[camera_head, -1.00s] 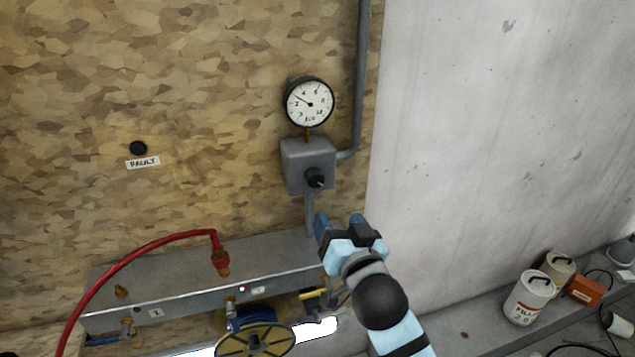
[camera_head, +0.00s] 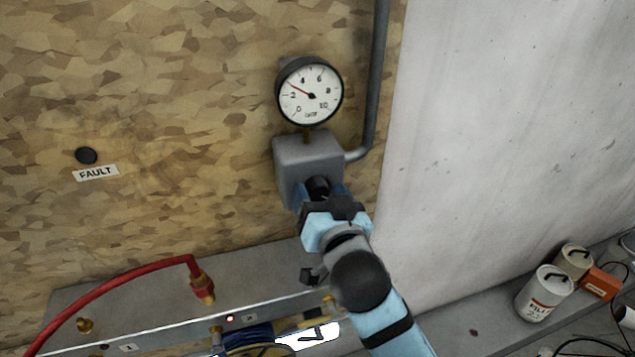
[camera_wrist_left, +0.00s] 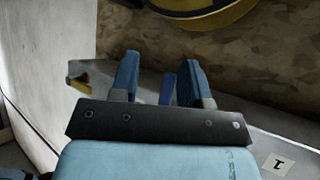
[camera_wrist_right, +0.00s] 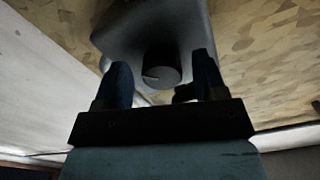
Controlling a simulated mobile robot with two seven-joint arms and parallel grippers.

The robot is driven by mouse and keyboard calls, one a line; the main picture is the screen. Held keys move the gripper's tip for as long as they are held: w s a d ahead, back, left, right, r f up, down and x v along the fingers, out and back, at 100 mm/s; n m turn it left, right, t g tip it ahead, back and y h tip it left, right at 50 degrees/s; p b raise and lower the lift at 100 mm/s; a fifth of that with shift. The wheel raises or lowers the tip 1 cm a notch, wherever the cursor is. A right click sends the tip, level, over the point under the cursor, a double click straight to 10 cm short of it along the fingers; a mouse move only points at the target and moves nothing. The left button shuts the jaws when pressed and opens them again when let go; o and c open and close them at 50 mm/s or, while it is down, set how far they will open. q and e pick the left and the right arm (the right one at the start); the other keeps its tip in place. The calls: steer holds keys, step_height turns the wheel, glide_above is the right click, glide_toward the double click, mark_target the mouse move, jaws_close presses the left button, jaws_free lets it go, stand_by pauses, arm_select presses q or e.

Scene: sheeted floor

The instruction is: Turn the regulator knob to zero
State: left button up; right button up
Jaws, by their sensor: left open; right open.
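The regulator is a grey box (camera_head: 303,158) on the chipboard wall, with a black knob (camera_head: 318,186) on its front. The round pressure gauge (camera_head: 310,92) above it has its needle between 2 and 4. My right gripper (camera_head: 322,192) is at the knob, open. In the right wrist view the knob (camera_wrist_right: 162,62) shows between the two open fingers (camera_wrist_right: 162,80), apart from both, with a pale mark line on its face. My left gripper (camera_wrist_left: 158,75) is open in the left wrist view, and a blue piece shows between or behind its fingers.
A grey pipe (camera_head: 372,90) runs up right of the gauge. Below lies a grey manifold (camera_head: 130,305) with a red hose (camera_head: 120,275). A FAULT label (camera_head: 96,172) is at left. Paint cans (camera_head: 543,292) stand at right. The pale wall is bare.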

steer(key=shift+r, duration=0.1)
steer(key=shift+s, duration=0.1)
steer(key=c, duration=0.9)
